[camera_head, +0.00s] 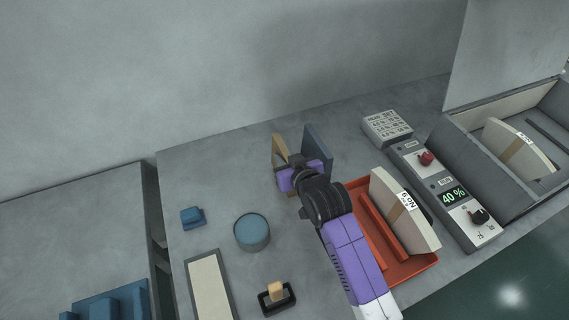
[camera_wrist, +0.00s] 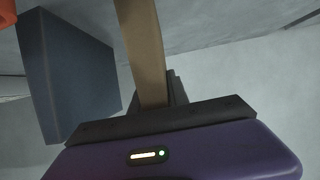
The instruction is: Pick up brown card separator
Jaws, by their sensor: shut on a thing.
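The brown card separator (camera_head: 279,151) stands upright near the back of the bench, beside a dark blue-grey panel. In the wrist view the brown separator (camera_wrist: 146,50) rises from between my jaws. My gripper (camera_head: 297,176) is at the near side of the separator and shut on it. In the wrist view my gripper (camera_wrist: 165,100) shows its dark finger parts and purple body; the fingertips are partly hidden. I cannot tell whether the separator touches the bench.
The blue-grey panel (camera_head: 318,146) stands close right of the separator and shows at left in the wrist view (camera_wrist: 65,75). A red tray (camera_head: 415,268) with a labelled light block (camera_head: 390,200) is at right. A round blue-topped container (camera_head: 252,231) and small blue block (camera_head: 192,217) are at left.

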